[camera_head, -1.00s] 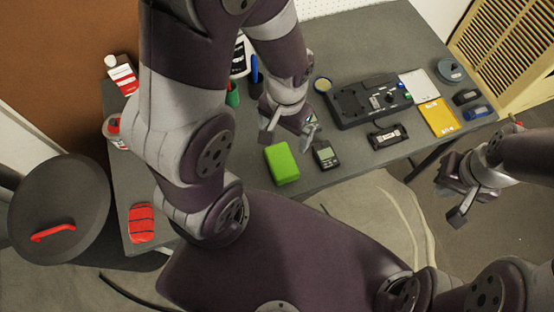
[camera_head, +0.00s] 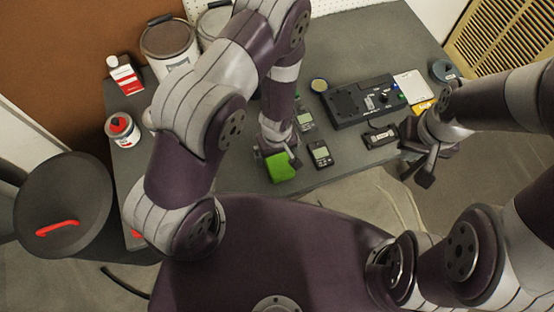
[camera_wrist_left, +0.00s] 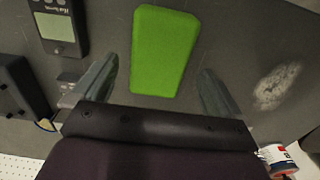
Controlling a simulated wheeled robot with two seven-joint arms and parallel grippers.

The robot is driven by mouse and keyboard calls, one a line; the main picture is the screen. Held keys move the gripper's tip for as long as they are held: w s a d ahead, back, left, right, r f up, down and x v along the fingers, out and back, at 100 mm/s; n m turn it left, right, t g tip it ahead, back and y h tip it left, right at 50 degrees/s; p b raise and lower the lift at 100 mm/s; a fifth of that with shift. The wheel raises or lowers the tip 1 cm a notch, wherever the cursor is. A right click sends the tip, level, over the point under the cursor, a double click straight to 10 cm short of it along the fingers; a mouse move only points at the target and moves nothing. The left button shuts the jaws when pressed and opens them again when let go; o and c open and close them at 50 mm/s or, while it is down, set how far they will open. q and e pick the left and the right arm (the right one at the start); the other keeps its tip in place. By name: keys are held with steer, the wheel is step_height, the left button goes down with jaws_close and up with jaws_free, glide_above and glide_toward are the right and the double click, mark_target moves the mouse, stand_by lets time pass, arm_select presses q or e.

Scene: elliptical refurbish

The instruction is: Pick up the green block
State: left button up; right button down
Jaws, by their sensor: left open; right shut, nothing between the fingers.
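The green block (camera_head: 281,168) lies on the grey table near its front edge. My left gripper (camera_head: 278,157) is over the block, and its wrist hides part of the block's far side. In the left wrist view the green block (camera_wrist_left: 164,52) lies flat, and the left gripper's fingers (camera_wrist_left: 160,85) are spread apart on either side of the block's near end. I cannot tell whether they touch it. My right gripper (camera_head: 416,166) is shut and empty, off the table's front edge at the right.
A small black meter (camera_head: 320,154) lies just right of the block; it also shows in the left wrist view (camera_wrist_left: 58,25). A black device (camera_head: 362,100) stands further right. A red-and-white can (camera_head: 122,130) and a large bucket (camera_head: 170,45) stand at the left and back.

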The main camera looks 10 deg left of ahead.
mark_target(278, 159)
arm_select(q)
step_height(278, 159, down, 4)
steer(key=shift+d+f, duration=0.1)
steer(key=shift+f, duration=0.15)
steer(key=c, duration=1.1)
steer(key=shift+r, duration=0.55)
step_height(278, 159, up, 3)
steer(key=shift+r, duration=0.1)
steer(key=s+d+r, duration=0.1)
steer(key=d+r, duration=0.1)
steer(key=d, duration=0.1)
steer(key=s+d+r, duration=0.1)
steer(key=d+r, duration=0.1)
steer(key=d, duration=0.2)
steer(key=s+d+r+b, duration=0.1)
steer(key=d+r, duration=0.1)
steer(key=d, duration=0.2)
steer(key=shift+s+d+r, duration=0.1)
steer(key=shift+d+r, duration=0.05)
steer(key=shift+r, duration=0.25)
